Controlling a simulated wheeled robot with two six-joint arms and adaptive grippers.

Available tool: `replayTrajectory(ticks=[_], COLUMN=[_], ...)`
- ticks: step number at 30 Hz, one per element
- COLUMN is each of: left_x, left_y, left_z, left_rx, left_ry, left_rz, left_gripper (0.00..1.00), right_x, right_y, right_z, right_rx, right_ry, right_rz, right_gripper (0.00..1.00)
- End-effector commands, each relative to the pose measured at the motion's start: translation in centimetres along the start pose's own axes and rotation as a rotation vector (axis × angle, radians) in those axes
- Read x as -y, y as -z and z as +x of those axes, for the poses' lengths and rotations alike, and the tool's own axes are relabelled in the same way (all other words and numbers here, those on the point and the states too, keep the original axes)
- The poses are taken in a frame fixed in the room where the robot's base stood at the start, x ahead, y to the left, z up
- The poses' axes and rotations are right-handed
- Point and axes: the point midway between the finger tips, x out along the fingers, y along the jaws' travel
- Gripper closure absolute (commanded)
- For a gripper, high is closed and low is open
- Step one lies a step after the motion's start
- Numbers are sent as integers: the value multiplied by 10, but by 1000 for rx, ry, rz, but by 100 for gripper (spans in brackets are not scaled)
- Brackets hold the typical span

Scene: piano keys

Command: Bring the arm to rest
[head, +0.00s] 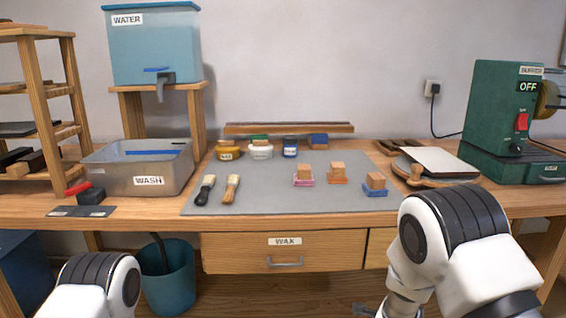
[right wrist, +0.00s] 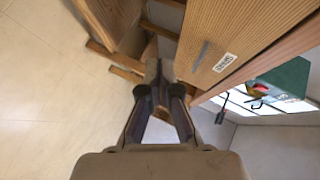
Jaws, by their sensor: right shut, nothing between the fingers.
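My right arm (head: 450,240) comes in at the lower right of the head view, in front of the bench and bent downward. My right gripper (right wrist: 159,72) shows in the right wrist view with its fingers together and nothing between them. It hangs low over the floor, apart from the wooden bench front. Part of my left arm (head: 100,285) shows at the lower left of the head view. My left gripper is out of view.
The workbench (head: 130,208) holds a grey mat (head: 270,190) with brushes, jars and small wooden blocks. A wash tub (head: 150,178) stands left and a green machine (head: 495,110) right. Below are the wax drawer (head: 325,250) and a teal bin (head: 168,285). In the wrist view, open floor (right wrist: 50,110) lies left.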

Motion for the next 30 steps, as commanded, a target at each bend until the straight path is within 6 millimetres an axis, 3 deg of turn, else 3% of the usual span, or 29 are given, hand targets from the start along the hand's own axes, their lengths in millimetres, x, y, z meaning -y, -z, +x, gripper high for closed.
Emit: replayTrajectory(ticks=[1,5,6,9,12,15,19,22,23,24,30], left_x=[0,0,0,0,0,0,0,0,0,0,-1], left_y=[0,0,0,0,0,0,0,0,0,-1,0], left_z=[0,0,0,0,0,0,0,0,-5,-30,-94], left_rx=[0,0,0,0,0,0,0,0,1,2,0], left_ry=[0,0,0,0,0,0,0,0,0,0,0], left_rz=[0,0,0,0,0,0,0,0,0,0,0], left_gripper=[60,60,60,60,60,60,60,60,60,60,60], right_x=[-40,-154,-188,-262,-315,-349,-366,-370,-365,-342,-286], right_y=[5,20,26,41,55,67,74,72,74,80,98], right_z=[-1,-22,-35,-76,-124,-172,-233,-248,-249,-258,-281], right_rx=[17,126,177,338,529,749,1096,1274,1293,1286,1281], right_ry=[-71,-281,-347,-496,-603,-657,-601,-482,-456,-461,-463], right_rz=[-64,-323,-416,-653,-869,-1071,-1363,-1557,-1599,-1590,-1586], right_gripper=[100,100,100,100,100,100,100,100,100,100,100])
